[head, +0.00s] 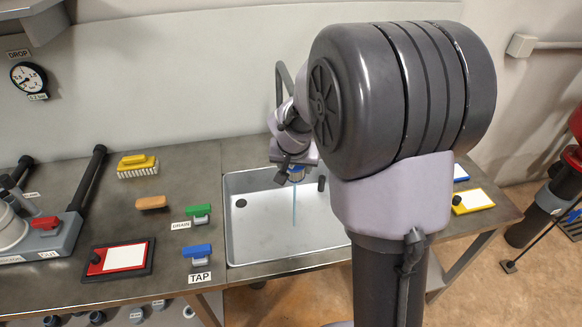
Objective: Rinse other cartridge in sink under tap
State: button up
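My gripper (293,160) is low over the sink (262,235), near its back edge. A small blue ribbed piece, apparently the cartridge (297,175), shows at the fingertips, above the sink floor. The fingers themselves are hard to make out. A thin pale-blue water stream (294,207) runs from just below it to the sink floor. The dark curved tap pipe (280,78) rises behind my arm, and its outlet is hidden. The blue valve handle (196,251) by the TAP label and the green handle (199,210) by the DRAIN label are left of the sink.
A yellow brush (137,166), an orange block (152,203) and a red-framed tray (92,273) lie on the bench to the left. A grey manifold (45,240) is at the far left. Blue and yellow-framed trays (472,209) lie right of the sink, partly behind my arm.

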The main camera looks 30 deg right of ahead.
jog(key=s+a+b, duration=0.4)
jog(key=s, duration=0.3)
jog(key=shift+b, duration=0.3)
dwell(1.2)
jog(key=s+a+r+p, duration=0.1)
jog(key=s+a+r, duration=0.1)
jog(key=s+r, duration=0.2)
jog(key=shift+a, duration=0.35)
jog(key=shift+d, duration=0.1)
